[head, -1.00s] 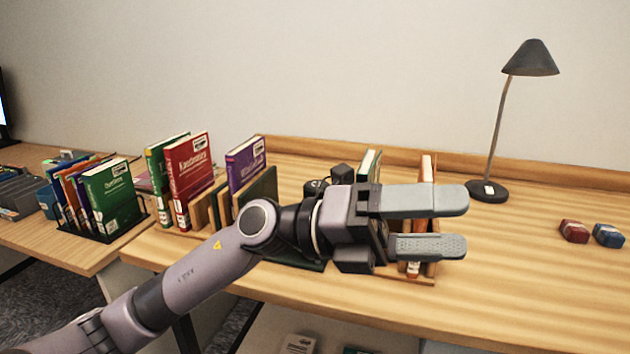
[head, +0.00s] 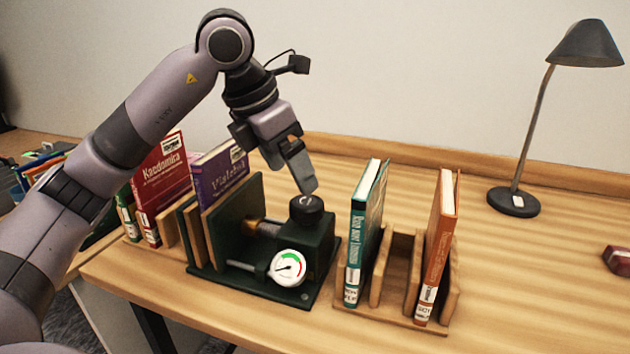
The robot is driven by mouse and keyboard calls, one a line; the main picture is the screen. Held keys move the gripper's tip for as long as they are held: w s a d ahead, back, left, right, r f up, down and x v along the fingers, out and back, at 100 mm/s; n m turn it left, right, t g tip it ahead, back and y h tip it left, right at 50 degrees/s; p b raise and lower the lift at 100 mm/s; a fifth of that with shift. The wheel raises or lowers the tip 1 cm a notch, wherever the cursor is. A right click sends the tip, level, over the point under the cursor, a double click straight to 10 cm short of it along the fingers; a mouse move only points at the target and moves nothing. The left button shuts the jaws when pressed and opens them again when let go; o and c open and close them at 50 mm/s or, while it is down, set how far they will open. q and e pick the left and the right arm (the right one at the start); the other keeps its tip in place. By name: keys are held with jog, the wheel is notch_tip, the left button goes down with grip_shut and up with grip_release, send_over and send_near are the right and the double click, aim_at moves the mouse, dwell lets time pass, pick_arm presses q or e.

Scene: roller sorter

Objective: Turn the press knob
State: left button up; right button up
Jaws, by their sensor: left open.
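The press is a dark green block (head: 325,249) on a flat base on the desk. Its press knob (head: 306,209) is a round black cap with a pale mark on top. A round gauge (head: 288,268) with a white face and a coloured arc sits on its front. My right gripper is not in view.
A wooden rack (head: 398,312) with a teal book (head: 364,235) and an orange book (head: 438,245) stands close right of the press. Red and purple books (head: 219,173) stand to its left. A lamp (head: 514,201) stands farther right. The desk between rack and lamp is clear.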

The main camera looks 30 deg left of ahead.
aim_at(306, 201)
pick_arm(q)
jog(key=x, duration=0.6)
jog(key=shift+a, duration=0.1)
jog(key=shift+w+f, duration=0.25)
jog(key=shift+f, duration=0.25)
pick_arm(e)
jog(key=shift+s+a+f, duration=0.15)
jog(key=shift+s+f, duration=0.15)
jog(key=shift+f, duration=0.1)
pick_arm(q)
jog(key=c, duration=1)
jog(key=shift+c, duration=0.2)
jog(key=shift+m, duration=0.3)
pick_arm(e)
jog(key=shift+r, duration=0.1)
